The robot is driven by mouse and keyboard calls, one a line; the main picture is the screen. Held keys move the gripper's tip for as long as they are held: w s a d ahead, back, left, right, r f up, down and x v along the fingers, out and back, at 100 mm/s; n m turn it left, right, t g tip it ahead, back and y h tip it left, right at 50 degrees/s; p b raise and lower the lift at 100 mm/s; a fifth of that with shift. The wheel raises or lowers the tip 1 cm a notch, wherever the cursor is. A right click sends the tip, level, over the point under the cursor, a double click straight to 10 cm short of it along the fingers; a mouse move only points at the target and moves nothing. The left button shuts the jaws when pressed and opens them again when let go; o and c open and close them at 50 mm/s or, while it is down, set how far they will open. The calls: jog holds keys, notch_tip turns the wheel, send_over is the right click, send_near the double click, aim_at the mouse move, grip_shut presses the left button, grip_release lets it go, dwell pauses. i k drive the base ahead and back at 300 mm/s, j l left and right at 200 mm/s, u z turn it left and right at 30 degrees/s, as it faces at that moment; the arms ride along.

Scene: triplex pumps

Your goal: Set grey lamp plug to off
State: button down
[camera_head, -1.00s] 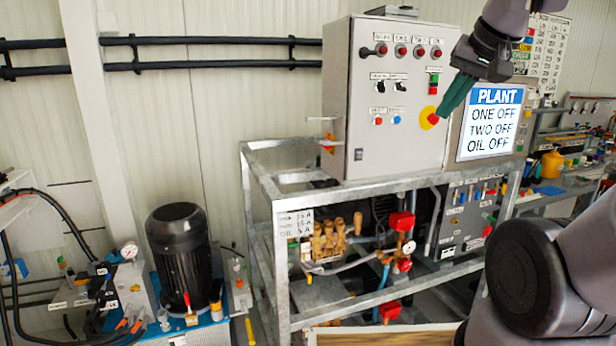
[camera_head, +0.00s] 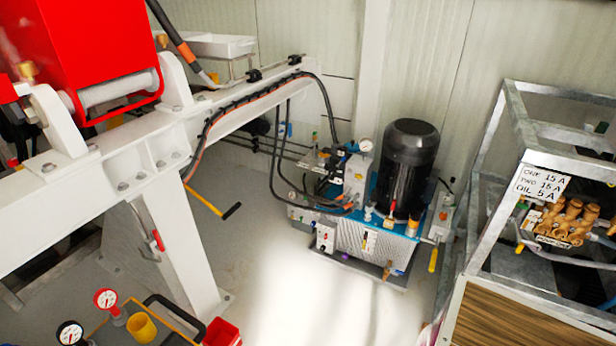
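I cannot make out a grey lamp plug in the current head view. A white sign (camera_head: 540,184) reading ONE 15 A, TWO 15 A, OIL 5 A hangs on the grey metal frame (camera_head: 487,222) at the right. Beside it sit several tan-brown fittings (camera_head: 562,220); whether any plug is among them cannot be told. My gripper and arm are not in view.
A black motor (camera_head: 408,165) stands on a hydraulic unit (camera_head: 350,238) with hoses and a gauge. A white beam structure (camera_head: 120,165) with a red block (camera_head: 85,45) fills the left. Loose gauges (camera_head: 106,299) and a red box (camera_head: 222,332) are low left. The floor (camera_head: 320,305) between is clear.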

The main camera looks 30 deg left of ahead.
aim_at(334, 146)
jog(key=u, duration=1.15)
